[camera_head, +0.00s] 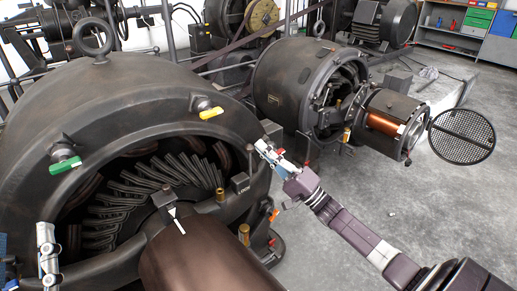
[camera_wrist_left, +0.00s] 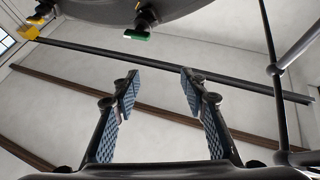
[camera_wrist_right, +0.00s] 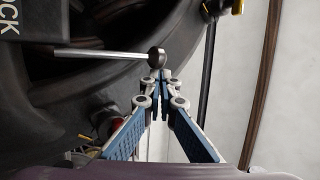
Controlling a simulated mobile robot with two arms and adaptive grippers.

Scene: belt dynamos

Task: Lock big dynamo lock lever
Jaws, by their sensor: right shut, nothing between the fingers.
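The big dynamo (camera_head: 150,88) fills the left of the head view. Its lock lever (camera_head: 250,160) is a thin rod with a round knob, standing up from a dark block marked LOCK (camera_head: 241,184). In the right wrist view the lever (camera_wrist_right: 105,53) runs sideways, and its knob is right at my right fingertips. My right gripper (camera_head: 261,147) is shut and empty beside the knob (camera_wrist_right: 157,57); I cannot tell whether they touch. My left gripper (camera_wrist_left: 160,78) is open and empty, and shows partly at the lower left of the head view (camera_head: 47,240).
A green-handled lever (camera_head: 65,165) and a yellow-handled lever (camera_head: 210,113) sit on the big dynamo's rim. A brown cylinder (camera_head: 205,250) stands in front of its opening. A smaller dynamo (camera_head: 300,75) is behind to the right.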

